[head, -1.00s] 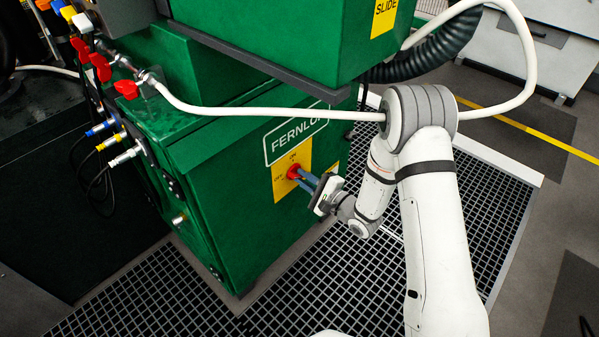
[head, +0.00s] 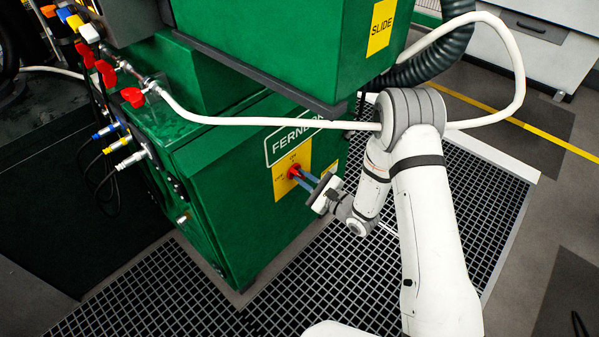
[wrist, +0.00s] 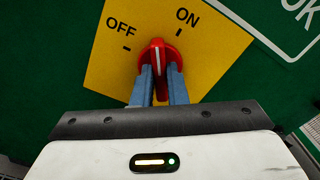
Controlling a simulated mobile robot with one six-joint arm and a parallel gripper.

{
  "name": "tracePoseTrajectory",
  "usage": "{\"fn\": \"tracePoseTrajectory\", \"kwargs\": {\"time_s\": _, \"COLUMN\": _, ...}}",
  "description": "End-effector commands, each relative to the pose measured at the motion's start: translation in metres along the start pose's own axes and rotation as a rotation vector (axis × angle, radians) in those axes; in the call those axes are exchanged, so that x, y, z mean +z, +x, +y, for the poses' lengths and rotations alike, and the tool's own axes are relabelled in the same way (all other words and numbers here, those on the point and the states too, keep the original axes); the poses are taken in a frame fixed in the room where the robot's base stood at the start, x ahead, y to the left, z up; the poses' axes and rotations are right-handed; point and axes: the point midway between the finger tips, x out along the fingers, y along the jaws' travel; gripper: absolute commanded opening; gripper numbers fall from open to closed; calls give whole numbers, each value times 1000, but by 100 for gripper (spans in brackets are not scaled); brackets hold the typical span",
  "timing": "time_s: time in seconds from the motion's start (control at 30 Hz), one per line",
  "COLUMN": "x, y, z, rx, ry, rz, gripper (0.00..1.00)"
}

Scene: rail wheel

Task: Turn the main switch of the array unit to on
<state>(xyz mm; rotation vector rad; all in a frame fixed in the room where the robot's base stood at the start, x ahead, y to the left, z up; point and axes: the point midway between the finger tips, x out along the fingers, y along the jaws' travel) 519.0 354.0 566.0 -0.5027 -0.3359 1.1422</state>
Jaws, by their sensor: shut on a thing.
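The main switch is a red rotary knob (head: 294,171) on a yellow plate (head: 284,187) on the green cabinet's front. In the wrist view the knob (wrist: 158,52) has a white line pointing straight up, between the OFF mark and the ON mark, somewhat nearer ON. My gripper (head: 299,175) reaches the knob from the front right. Its two blue-grey fingers (wrist: 159,76) are shut on the knob, one on each side. The fingers hide the knob's lower sides.
A white hose (head: 270,119) runs across the cabinet (head: 215,165), passing behind my arm. Red valve handles (head: 133,97) and cable plugs (head: 123,143) are at the left. A green slide housing (head: 290,45) overhangs the cabinet. Grating (head: 330,290) covers the floor in front.

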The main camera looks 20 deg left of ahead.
Motion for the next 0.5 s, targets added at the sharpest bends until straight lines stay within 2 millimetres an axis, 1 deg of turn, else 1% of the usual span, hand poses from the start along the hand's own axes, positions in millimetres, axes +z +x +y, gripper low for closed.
{"fn": "tracePoseTrajectory", "kwargs": {"time_s": 0.2, "x": 1, "y": 0, "z": -1, "rx": 1, "ry": 163, "rz": 3, "gripper": 0}}
{"fn": "tracePoseTrajectory", "kwargs": {"time_s": 0.3, "x": 0, "y": 0, "z": 0, "rx": 1, "ry": 197, "rz": 3, "gripper": 0}}
{"fn": "tracePoseTrajectory", "kwargs": {"time_s": 0.5, "x": -1, "y": 0, "z": 0, "rx": 1, "ry": 203, "rz": 2, "gripper": 0}}
